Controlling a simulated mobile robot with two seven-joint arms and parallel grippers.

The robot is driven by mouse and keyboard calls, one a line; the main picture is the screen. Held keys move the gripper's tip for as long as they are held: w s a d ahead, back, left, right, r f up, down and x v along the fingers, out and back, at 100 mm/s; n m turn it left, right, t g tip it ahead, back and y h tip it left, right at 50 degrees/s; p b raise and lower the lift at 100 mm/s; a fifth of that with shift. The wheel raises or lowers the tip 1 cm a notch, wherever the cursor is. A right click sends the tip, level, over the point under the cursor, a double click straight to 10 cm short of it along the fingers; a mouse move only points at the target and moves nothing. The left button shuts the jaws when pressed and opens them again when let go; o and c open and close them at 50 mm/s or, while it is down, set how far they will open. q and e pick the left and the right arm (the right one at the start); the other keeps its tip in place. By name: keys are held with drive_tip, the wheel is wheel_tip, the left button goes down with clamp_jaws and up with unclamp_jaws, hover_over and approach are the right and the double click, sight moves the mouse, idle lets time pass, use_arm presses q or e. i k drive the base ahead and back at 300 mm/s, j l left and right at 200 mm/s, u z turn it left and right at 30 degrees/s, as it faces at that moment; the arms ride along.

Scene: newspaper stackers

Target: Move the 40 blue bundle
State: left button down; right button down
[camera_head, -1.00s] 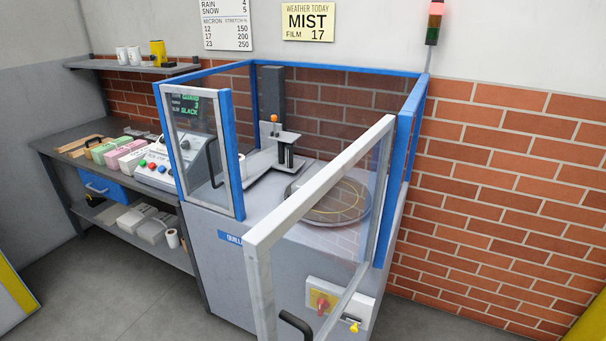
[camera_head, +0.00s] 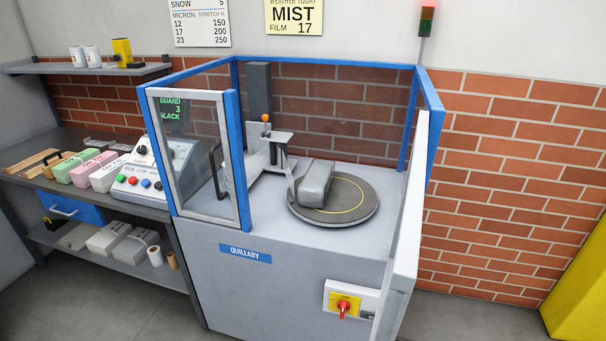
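A grey block-shaped bundle (camera_head: 316,185) lies on the round dark turntable (camera_head: 350,207) inside the blue-framed machine (camera_head: 243,130). A thin film-like strip runs between it and the carriage (camera_head: 272,145) on its left. I cannot make out any number or blue colour on this bundle. On the bench at the left sit a green bundle (camera_head: 88,166) and a pink bundle (camera_head: 98,160), with pale bundles beside them. Their labels are too small to read. Neither of my grippers is in view.
The machine's right door (camera_head: 408,225) stands edge-on at the front right. A red rotary switch (camera_head: 342,308) is on the front. The control panel (camera_head: 145,178) has coloured buttons. A blue drawer (camera_head: 72,208) and lower shelf (camera_head: 110,260) are below the bench. A yellow object (camera_head: 580,290) stands far right.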

sight(313, 191)
drive_tip(key=i+j+z, duration=0.2)
drive_tip(key=j, duration=0.4)
drive_tip(key=i+j+z, duration=0.2)
drive_tip(key=j, duration=0.4)
drive_tip(key=j+z, duration=0.2)
drive_tip(key=j, duration=0.4)
drive_tip(key=i+j+z, duration=0.1)
drive_tip(key=j, duration=0.4)
drive_tip(key=i+j, duration=0.1)
drive_tip(key=j, duration=0.4)
drive_tip(key=i+j+z, duration=0.15)
drive_tip(key=j, duration=0.35)
